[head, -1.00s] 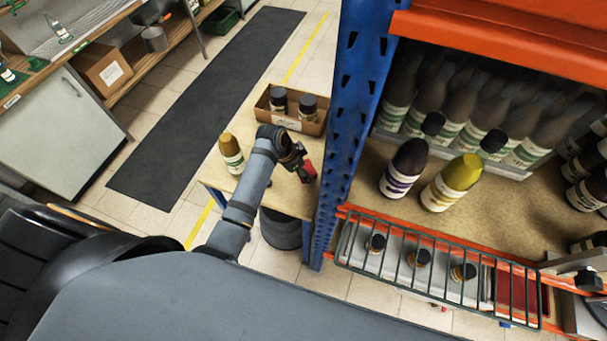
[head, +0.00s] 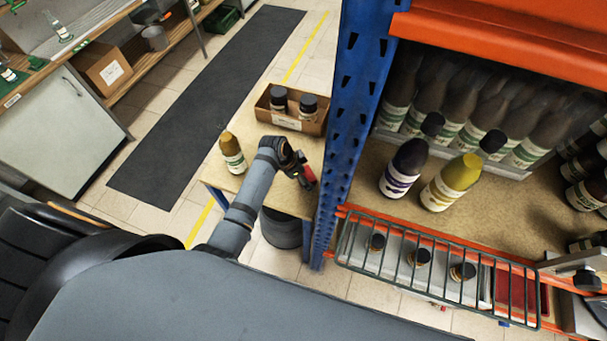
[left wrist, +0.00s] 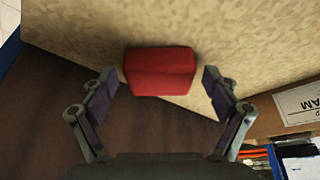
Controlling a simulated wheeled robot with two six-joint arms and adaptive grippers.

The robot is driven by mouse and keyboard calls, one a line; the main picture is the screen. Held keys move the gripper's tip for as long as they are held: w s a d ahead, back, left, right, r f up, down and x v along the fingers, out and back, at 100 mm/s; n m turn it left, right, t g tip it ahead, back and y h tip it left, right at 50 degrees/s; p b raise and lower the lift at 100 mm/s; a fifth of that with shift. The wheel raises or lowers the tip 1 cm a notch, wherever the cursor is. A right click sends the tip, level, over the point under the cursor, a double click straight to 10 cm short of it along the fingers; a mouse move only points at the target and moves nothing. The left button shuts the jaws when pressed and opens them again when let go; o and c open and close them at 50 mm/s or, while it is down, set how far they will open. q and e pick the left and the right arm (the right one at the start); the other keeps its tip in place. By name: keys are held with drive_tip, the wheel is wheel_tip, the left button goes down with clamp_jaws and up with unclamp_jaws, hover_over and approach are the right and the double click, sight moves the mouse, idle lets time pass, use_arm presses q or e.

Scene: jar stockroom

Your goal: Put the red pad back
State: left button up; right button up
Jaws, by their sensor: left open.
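The red pad (left wrist: 160,70) is a small red block in the left wrist view. It lies ahead of and between the fingers of my left gripper (left wrist: 160,90), with a visible gap on each side. The gripper is open. In the head view my left gripper (head: 299,171) is low over the wooden table (head: 262,189), beside the blue rack post. Part of the red pad (head: 309,176) shows there at the fingers. I cannot tell whether the pad touches the tabletop.
A yellow-topped bottle (head: 232,153) stands left of my gripper. A cardboard box (head: 304,123) with two dark jars is behind it. The blue post (head: 349,120) stands close on the right. Shelves with bottles and a wire rack (head: 430,270) lie beyond it.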

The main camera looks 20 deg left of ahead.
use_arm(q)
drive_tip(key=shift+r, duration=0.1)
drive_tip(key=v, duration=1.2)
